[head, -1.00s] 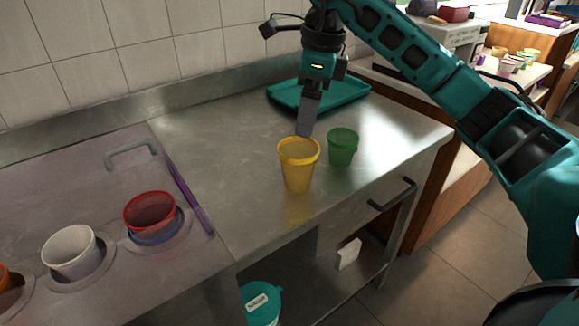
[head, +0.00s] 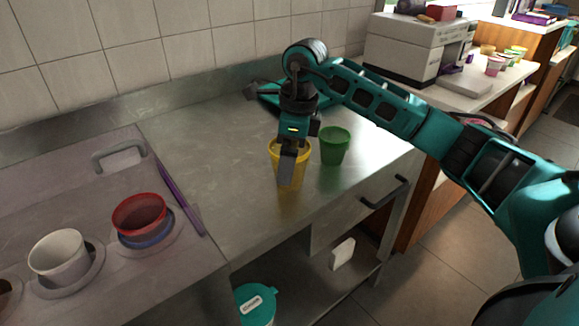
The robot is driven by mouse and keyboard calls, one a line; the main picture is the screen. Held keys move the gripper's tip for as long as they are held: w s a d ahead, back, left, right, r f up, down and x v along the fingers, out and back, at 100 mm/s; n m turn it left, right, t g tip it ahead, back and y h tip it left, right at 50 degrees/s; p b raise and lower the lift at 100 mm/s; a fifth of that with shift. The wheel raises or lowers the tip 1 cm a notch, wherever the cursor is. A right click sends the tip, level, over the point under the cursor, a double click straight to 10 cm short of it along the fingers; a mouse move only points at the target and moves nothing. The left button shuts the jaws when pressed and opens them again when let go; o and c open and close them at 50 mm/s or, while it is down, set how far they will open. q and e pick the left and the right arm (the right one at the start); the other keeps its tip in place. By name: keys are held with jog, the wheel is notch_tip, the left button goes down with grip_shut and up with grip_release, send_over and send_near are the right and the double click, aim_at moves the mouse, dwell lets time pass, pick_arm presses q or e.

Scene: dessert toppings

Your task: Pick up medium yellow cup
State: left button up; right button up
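The yellow cup (head: 301,168) stands upright on the steel counter, left of a green cup (head: 335,147). My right gripper (head: 287,170) points down at the yellow cup. A grey finger overlaps the cup's near side and covers part of its rim and wall. The other finger is not clearly visible, so I cannot tell whether the gripper is open or shut, or touching the cup. My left gripper is not in view.
A teal tray (head: 266,93) lies behind my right gripper, partly hidden. At left, a red cup (head: 139,213) and a white cup (head: 58,254) sit in holders in the counter. The steel counter (head: 215,150) left of the yellow cup is clear.

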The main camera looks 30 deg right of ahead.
jog(key=c, duration=0.8)
